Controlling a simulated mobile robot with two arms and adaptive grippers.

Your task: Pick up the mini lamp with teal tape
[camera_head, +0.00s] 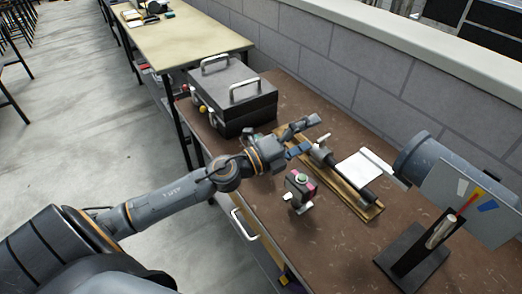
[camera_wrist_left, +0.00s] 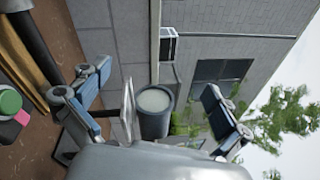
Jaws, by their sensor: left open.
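A small dark device (camera_head: 300,187) with a green round top and a pink side stands on the brown table, in front of the wooden board. Its green top (camera_wrist_left: 9,101) also shows at the left edge of the left wrist view. I cannot clearly make out teal tape or tell whether this is the mini lamp. My left gripper (camera_head: 308,138) is open and empty, above the table behind the device. Its two spread fingers also show in the left wrist view (camera_wrist_left: 155,102), with nothing between them. My right gripper is not in view.
A wooden board (camera_head: 373,212) carries a dark rod-like tool. A black case (camera_head: 232,95) stands at the table's back left. A large grey cylinder (camera_head: 425,158) and a black stand (camera_head: 412,258) are at the right. A block wall (camera_head: 335,75) borders the table.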

